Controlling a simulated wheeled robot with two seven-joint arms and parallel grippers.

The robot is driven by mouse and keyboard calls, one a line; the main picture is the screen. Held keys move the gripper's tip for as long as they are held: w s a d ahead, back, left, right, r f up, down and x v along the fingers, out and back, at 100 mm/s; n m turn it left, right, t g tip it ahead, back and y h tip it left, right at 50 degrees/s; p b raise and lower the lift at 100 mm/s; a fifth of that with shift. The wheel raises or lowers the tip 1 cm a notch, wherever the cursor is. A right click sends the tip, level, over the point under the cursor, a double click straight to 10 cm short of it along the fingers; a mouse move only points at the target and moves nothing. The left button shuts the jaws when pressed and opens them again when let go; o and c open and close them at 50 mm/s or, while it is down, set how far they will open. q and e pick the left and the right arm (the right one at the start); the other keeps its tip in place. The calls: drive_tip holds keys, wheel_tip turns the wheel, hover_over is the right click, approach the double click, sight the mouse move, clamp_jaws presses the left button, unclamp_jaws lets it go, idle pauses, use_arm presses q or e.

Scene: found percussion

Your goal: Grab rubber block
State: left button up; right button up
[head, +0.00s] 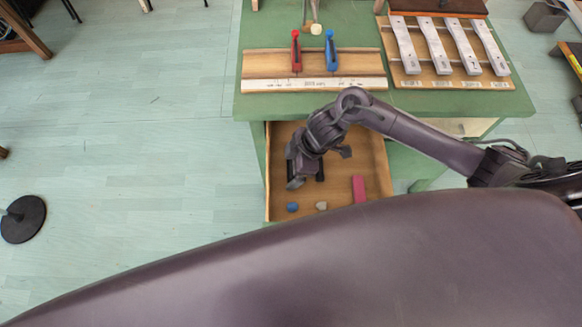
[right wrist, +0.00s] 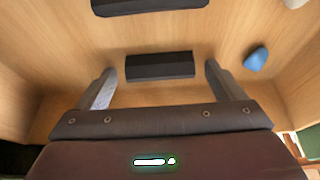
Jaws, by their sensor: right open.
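In the right wrist view a dark, flat-sided block (right wrist: 160,66) that looks like rubber lies on the drawer floor, in line between the two fingertips. A second dark block (right wrist: 150,6) is cut off at the top of that view. My right gripper (head: 304,170) is over the left part of the open drawer. It also shows in the right wrist view (right wrist: 160,80), open, with a gap between each finger and the block. In the head view the gripper hides much of the area below it. My left gripper is not in view.
The wooden drawer (head: 268,205) also holds a blue piece (head: 292,207), a pale piece (head: 321,206) and a pink bar (head: 359,188). The drawer walls stand close around the gripper. The green table (head: 420,102) above carries a wooden board (head: 260,67) and metal bars (head: 435,46).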

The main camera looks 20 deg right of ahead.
drive_tip(key=c, duration=1.1)
drive_tip(key=shift+o, duration=0.2)
drive_tip(key=shift+r, duration=0.1)
